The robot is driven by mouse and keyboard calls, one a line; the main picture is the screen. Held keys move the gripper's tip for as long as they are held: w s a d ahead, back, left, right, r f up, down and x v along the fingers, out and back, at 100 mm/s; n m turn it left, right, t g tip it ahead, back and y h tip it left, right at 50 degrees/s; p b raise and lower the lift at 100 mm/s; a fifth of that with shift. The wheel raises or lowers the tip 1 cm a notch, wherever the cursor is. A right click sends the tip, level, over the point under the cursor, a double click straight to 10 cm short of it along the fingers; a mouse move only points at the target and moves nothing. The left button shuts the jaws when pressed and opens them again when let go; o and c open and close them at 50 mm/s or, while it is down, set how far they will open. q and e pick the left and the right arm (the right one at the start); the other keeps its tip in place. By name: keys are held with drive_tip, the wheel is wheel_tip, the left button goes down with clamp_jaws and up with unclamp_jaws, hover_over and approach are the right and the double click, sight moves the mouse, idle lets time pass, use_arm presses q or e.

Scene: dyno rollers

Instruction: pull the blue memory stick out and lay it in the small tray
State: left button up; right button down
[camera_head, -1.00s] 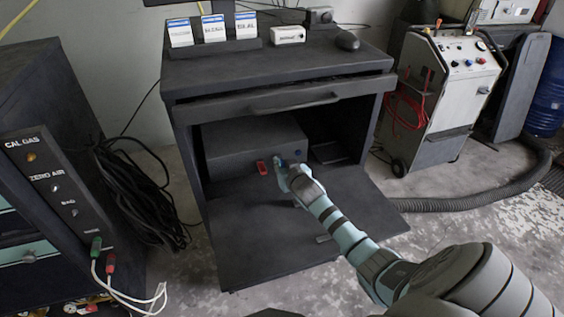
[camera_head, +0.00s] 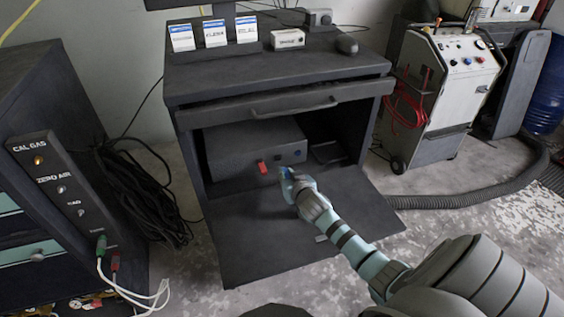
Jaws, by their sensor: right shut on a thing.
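The blue memory stick (camera_head: 284,171) is in my right gripper (camera_head: 287,174), which is shut on it just in front of the dark box (camera_head: 228,151) in the open cabinet. The stick looks clear of the box front, and the gripper hides part of it. A red stick (camera_head: 262,167) sticks out of the same box front, to the left. A small tray (camera_head: 326,152) seems to lie inside the cabinet to the right of the box, dark and hard to make out. My left gripper is not in view.
The lowered cabinet door (camera_head: 250,230) spreads below my right arm. A drawer front with a handle (camera_head: 295,110) hangs above the opening. A side unit (camera_head: 60,185) with cables stands at left, a white machine (camera_head: 445,85) at right.

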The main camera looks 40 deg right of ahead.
drive_tip(key=shift+s+a+p, duration=0.2)
drive_tip(key=shift+s+p, duration=0.1)
drive_tip(key=shift+s, duration=0.35)
drive_tip(key=shift+r, duration=0.3)
drive_tip(key=s+a+r+n+y, duration=0.2)
drive_tip(key=a+r+n+y, duration=0.2)
drive_tip(key=r, duration=0.3)
drive_tip(key=s+a+r+n+y, duration=0.2)
drive_tip(key=a+r+n+y, duration=0.15)
drive_tip(key=r, duration=0.35)
drive_tip(key=s+a+r+n+g+y, duration=0.2)
drive_tip(key=s+a+n+y, duration=0.1)
drive_tip(key=s+a, duration=0.3)
drive_tip(key=s+a+r+n+g+y, duration=0.3)
drive_tip(key=s+a+n+y, duration=0.1)
drive_tip(key=a, duration=0.5)
drive_tip(key=shift+s+a+r+y, duration=0.25)
drive_tip(key=shift+s+y, duration=0.2)
drive_tip(key=shift+s, duration=0.7)
